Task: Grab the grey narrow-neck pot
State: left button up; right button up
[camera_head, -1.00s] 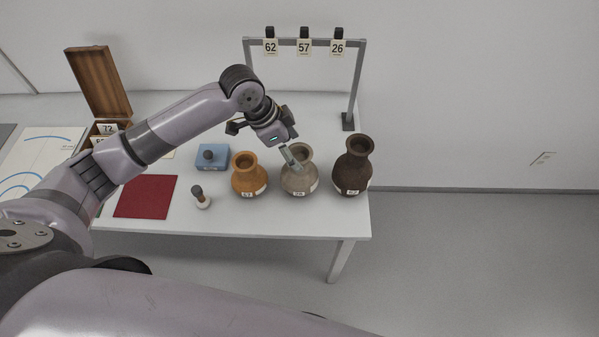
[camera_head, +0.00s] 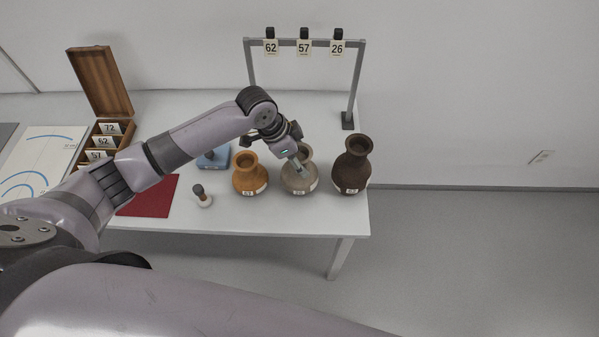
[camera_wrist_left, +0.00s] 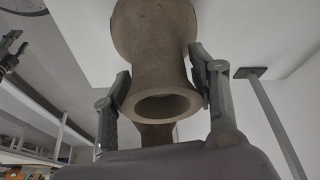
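The grey narrow-neck pot (camera_head: 299,184) stands upright on the white table, between an orange pot (camera_head: 249,178) and a dark brown pot (camera_head: 352,170). My left gripper (camera_head: 299,166) is at its neck from above and partly hides the mouth in the head view. In the left wrist view the pot's neck (camera_wrist_left: 161,75) lies between the two fingers of my left gripper (camera_wrist_left: 161,72), one on each side. The fingers are spread and close to the neck, with a slim gap at the left one. My right gripper is not in view.
A rack (camera_head: 357,85) with hanging number tags stands behind the pots. The table's front edge is close to the pots.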

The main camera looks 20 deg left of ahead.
pick_arm(q)
jog(key=shift+w+r, duration=0.1)
grip_shut()
jog(key=shift+r, duration=0.1)
dwell(0.3)
